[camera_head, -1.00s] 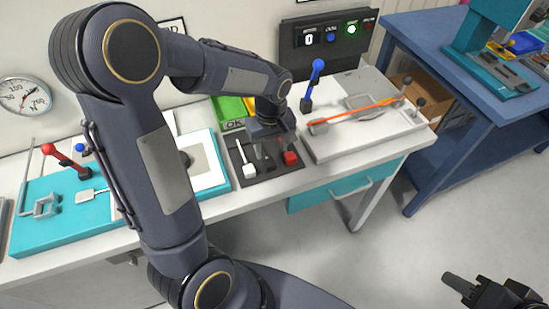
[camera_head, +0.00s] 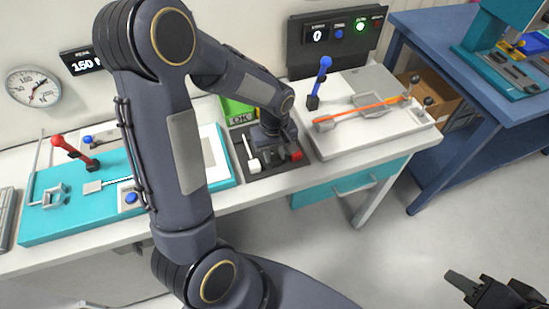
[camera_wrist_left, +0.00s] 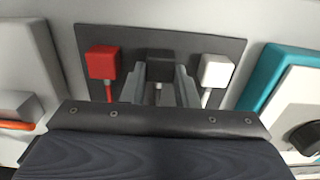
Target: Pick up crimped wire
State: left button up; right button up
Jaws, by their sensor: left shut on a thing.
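My left gripper (camera_wrist_left: 161,80) is low over the dark tray (camera_wrist_left: 226,48). It is shut on a black block (camera_wrist_left: 160,60), with a thin pale wire below it. A red block (camera_wrist_left: 103,63) and a white block (camera_wrist_left: 215,70) stand on either side of it, each with its own short wire. In the head view my left gripper (camera_head: 277,149) hides the black block. An orange wire (camera_head: 366,109) lies across the white fixture on the right. My right gripper (camera_head: 470,288) is at the lower right corner, away from the bench; its opening is unclear.
The white fixture (camera_head: 338,146) with a blue lever (camera_head: 321,75) stands right of the tray. A green box (camera_head: 236,108) is behind the tray. A teal board (camera_head: 75,222) with a red lever (camera_head: 70,148) lies to the left. A blue table (camera_head: 433,140) is at the far right.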

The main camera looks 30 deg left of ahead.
pick_arm(q)
jog(key=shift+r, duration=0.55)
notch_tip(320, 180, up, 2)
jog(key=shift+d+r, duration=0.1)
jog(key=shift+r, duration=0.15)
jog(key=s+d+r+p, duration=0.1)
jog(key=s+d+r, duration=0.1)
jog(key=s+r, duration=0.2)
jog(key=s+d+r, duration=0.2)
jog(key=s+r, duration=0.2)
jog(key=r, duration=0.1)
jog(key=s+d+r+p, duration=0.1)
jog(key=s+d+r, duration=0.1)
jog(key=s+r, duration=0.2)
jog(key=shift+s+r+p, duration=0.3)
jog(key=shift+r+p, duration=0.05)
jog(key=shift+r, duration=0.35)
